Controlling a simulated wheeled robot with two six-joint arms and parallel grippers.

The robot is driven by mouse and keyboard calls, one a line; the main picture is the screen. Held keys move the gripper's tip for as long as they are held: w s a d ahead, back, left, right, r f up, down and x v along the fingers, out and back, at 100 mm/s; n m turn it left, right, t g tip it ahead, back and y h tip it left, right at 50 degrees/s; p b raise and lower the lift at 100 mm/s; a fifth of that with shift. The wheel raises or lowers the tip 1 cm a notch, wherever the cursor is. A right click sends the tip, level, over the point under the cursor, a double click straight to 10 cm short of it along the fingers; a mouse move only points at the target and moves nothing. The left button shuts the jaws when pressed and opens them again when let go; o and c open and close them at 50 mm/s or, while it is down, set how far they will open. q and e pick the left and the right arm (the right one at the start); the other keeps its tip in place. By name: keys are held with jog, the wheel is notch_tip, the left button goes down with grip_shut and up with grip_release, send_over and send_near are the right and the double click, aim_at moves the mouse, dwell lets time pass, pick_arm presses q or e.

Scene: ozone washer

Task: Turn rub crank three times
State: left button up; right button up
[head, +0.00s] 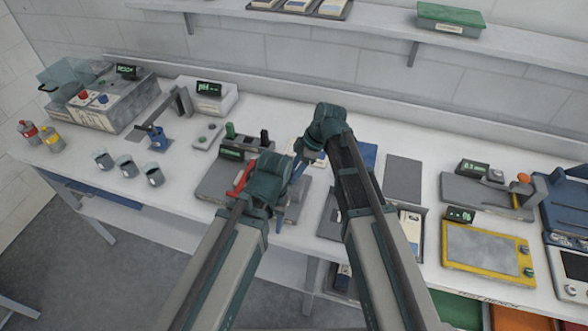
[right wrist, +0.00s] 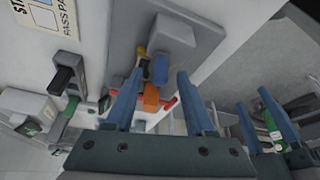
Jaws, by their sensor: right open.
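A grey tester base (head: 212,186) with a small green display (head: 231,153) and a red part (head: 241,178) stands mid-bench in the head view. My right gripper (head: 299,163) reaches down over its right side. In the right wrist view, my right gripper (right wrist: 158,103) is open, with an orange knob-like part (right wrist: 151,97) showing between its fingers; contact cannot be told. This may be the crank's grip; the crank itself is mostly hidden in the head view. My left gripper (right wrist: 259,120) shows at the right of the wrist view, fingers apart.
A grey mat (head: 403,178) lies right of my right arm. A yellow-framed panel (head: 486,258) and another device (head: 487,192) stand further right. Several cups (head: 126,166) and a washer unit (head: 103,106) stand left. My forearms are close together.

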jog(key=p+v, duration=1)
jog(key=v, duration=0.2)
jog(key=shift+r+p, duration=0.2)
jog(key=shift+p, duration=0.2)
jog(key=shift+d, duration=0.1)
jog(key=s+f+m+h+b, duration=0.2)
jog(key=s+f+m+b, duration=0.2)
jog(key=s+f, duration=0.1)
jog(key=s+f+m+h+b, duration=0.1)
jog(key=s+f+m+b, duration=0.4)
jog(key=s, duration=0.1)
jog(key=s+f+m+h+b, duration=0.2)
jog(key=s+f+m+b, duration=0.3)
jog(key=s, duration=0.1)
jog(key=shift+s+d+f+h, duration=0.1)
jog(key=shift+s+f+h, duration=0.05)
jog(key=shift+f+h, duration=0.2)
